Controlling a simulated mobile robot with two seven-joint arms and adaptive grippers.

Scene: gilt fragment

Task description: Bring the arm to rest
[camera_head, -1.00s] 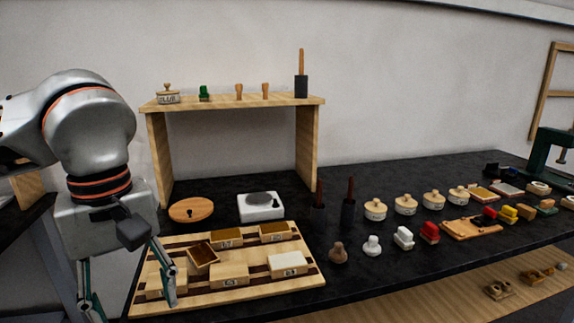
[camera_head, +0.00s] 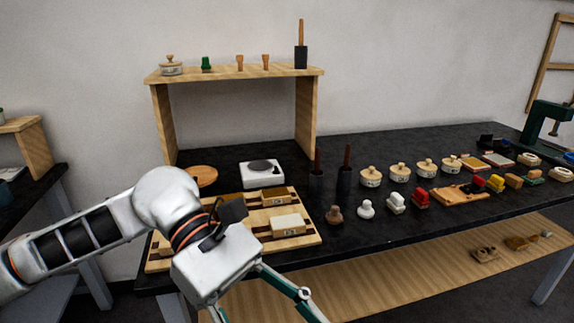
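My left gripper (camera_head: 264,306) hangs at the bottom of the picture, in front of the dark table's (camera_head: 400,240) near edge. Its two fingers are spread wide apart. The tips run to or past the bottom edge, and I see nothing held between them. The arm comes in from the left and covers much of the slatted wooden tray (camera_head: 312,237). A pale block (camera_head: 287,225) and a brown-topped block (camera_head: 274,196) show on the tray; others are hidden behind the arm. My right gripper is not in view.
A wooden shelf (camera_head: 230,74) stands at the back with a lidded jar and small tools on it. A white scale (camera_head: 262,174) sits below it. Jars, stamps and brushes fill the table's right side. A lower wooden shelf (camera_head: 400,280) runs under the table.

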